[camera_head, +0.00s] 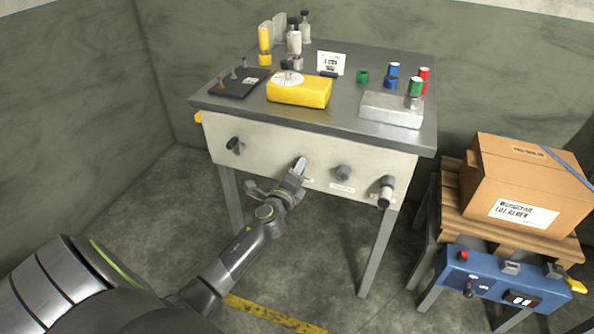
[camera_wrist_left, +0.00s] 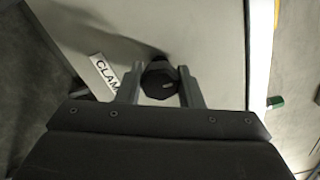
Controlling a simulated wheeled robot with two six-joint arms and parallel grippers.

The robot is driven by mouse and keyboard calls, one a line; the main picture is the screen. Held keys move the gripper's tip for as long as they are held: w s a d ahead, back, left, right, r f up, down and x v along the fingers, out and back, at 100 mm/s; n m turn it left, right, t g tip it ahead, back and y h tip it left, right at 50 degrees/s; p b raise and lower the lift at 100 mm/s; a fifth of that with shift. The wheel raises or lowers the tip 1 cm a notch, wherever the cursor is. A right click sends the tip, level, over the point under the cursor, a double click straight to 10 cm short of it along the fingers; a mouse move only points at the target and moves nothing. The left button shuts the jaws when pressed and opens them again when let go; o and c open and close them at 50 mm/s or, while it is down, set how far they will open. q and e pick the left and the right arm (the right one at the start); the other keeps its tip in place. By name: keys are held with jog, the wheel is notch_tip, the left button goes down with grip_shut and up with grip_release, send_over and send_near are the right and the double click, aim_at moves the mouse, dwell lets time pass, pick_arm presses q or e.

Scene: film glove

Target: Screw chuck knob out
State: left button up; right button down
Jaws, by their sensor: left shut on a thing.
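My left gripper (camera_head: 300,166) reaches the pale front panel (camera_head: 268,152) of the workbench. In the left wrist view its two fingers (camera_wrist_left: 164,90) are shut on a dark faceted knob (camera_wrist_left: 160,78), one on each side. In the head view the gripper hides that knob. Other dark knobs sit on the panel: one at the left (camera_head: 234,145), a round one (camera_head: 342,173) just right of the gripper, and a longer one with a pale end (camera_head: 386,190). I cannot read which is the chuck knob.
On the bench top (camera_head: 350,75) are a yellow box (camera_head: 299,92), a grey metal block (camera_head: 392,110), a dark plate (camera_head: 240,83), bottles and small coloured spools. At the right, a cardboard box (camera_head: 530,180) rests on a pallet, with a blue control panel (camera_head: 490,272) in front.

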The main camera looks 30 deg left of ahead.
pick_arm(q)
jog(key=o, duration=1)
jog(key=shift+c, duration=0.2)
jog(key=v, duration=1.7)
jog(key=shift+s, duration=0.15)
pick_arm(e)
jog(key=shift+w, duration=0.35)
pick_arm(q)
jog(key=shift+d, duration=0.1)
pick_arm(e)
jog(key=shift+s, duration=0.25)
